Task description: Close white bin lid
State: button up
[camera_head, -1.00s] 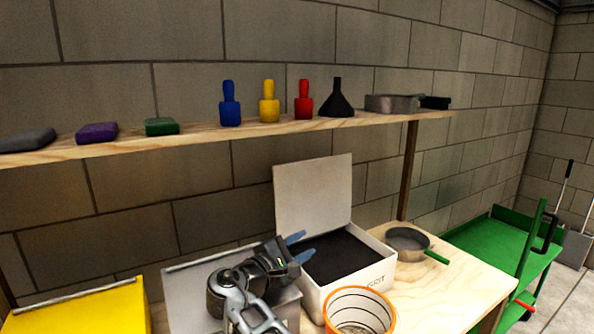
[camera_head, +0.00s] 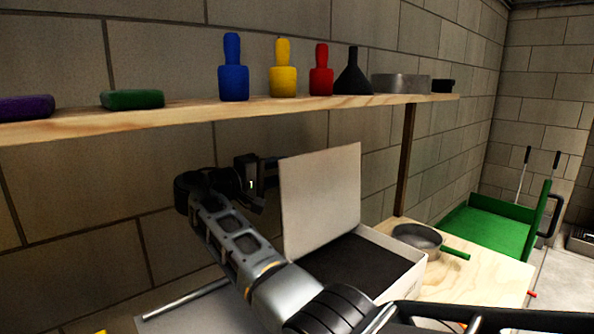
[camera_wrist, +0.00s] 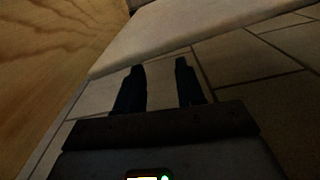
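The white bin (camera_head: 395,250) stands on the wooden workbench, with dark contents inside. Its white lid (camera_head: 322,200) is open and stands nearly upright along the bin's left and back side. My gripper (camera_head: 264,178) is at the lid's left edge, and its fingertips are hidden behind the lid in the head view. In the wrist view my gripper (camera_wrist: 160,66) shows two dark fingers apart with nothing between them. The pale edge of the lid (camera_wrist: 190,32) crosses just beyond the fingertips. I cannot tell whether they touch it.
Above is a wooden shelf (camera_head: 200,112) with blue, yellow and red bottles, a black funnel (camera_head: 353,75) and a metal pan. A grey pan (camera_head: 416,237) with a green handle sits right of the bin. A green cart (camera_head: 490,228) stands farther right. The block wall is close behind.

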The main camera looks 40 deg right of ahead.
aim_at(305, 165)
jog(key=shift+s+d, duration=0.15)
jog(key=shift+d, duration=0.6)
jog(key=shift+d+p, duration=0.55)
jog(key=shift+d, duration=2.8)
grip_shut()
